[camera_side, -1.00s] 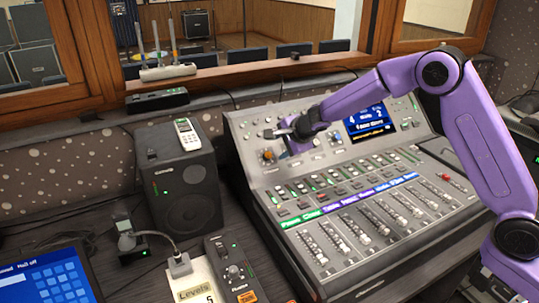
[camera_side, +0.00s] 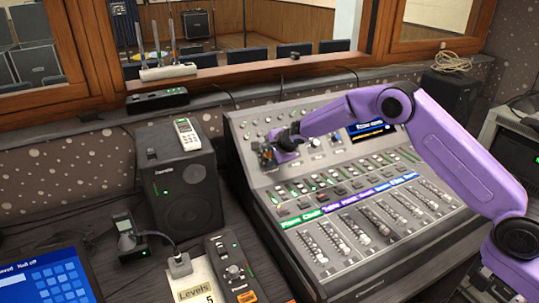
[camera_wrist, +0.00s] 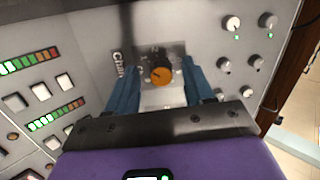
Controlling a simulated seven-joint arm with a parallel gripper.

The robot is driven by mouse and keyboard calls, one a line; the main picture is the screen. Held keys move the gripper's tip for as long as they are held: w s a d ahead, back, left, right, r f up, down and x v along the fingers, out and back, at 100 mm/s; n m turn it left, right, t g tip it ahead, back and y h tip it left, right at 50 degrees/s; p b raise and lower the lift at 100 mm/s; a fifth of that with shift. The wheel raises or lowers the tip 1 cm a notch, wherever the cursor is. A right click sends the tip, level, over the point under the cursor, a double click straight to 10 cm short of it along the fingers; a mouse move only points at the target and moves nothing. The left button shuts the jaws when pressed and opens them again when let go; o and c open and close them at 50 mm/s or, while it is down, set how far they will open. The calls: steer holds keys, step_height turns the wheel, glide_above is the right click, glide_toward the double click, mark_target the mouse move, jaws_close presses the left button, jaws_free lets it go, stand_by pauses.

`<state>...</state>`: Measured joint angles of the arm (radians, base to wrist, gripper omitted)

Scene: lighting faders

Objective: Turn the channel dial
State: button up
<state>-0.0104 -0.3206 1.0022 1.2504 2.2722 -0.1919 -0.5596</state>
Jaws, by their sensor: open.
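The channel dial (camera_wrist: 161,73) is an orange-faced knob with a dark rim on the mixing desk's grey panel. In the wrist view it sits between my two blue fingers, with a printed label (camera_wrist: 118,65) starting "Ch" to its left. My gripper (camera_wrist: 161,82) is open, one finger on each side of the dial, with gaps visible between the fingers and the knob. In the side view my gripper (camera_side: 267,154) is at the upper left of the desk and mostly hides the dial.
Smaller knobs (camera_wrist: 232,23) lie to the right of the dial, and buttons (camera_wrist: 40,91) with level lights lie to the left. In the side view the desk's faders (camera_side: 340,240) are below, and a black speaker (camera_side: 187,190) stands left of the desk.

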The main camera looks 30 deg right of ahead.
jaws_close()
steer(key=m, duration=0.3)
steer(key=shift+m, duration=0.4)
steer(key=m, duration=0.4)
steer(key=shift+a+r+m+t+h, duration=0.1)
steer(key=shift+m+t+h, duration=0.2)
steer(key=m, duration=0.4)
steer(key=shift+w+m, duration=0.1)
steer(key=shift+m, duration=0.2)
steer(key=shift+m+h, duration=0.4)
steer(key=shift+m, duration=1.2)
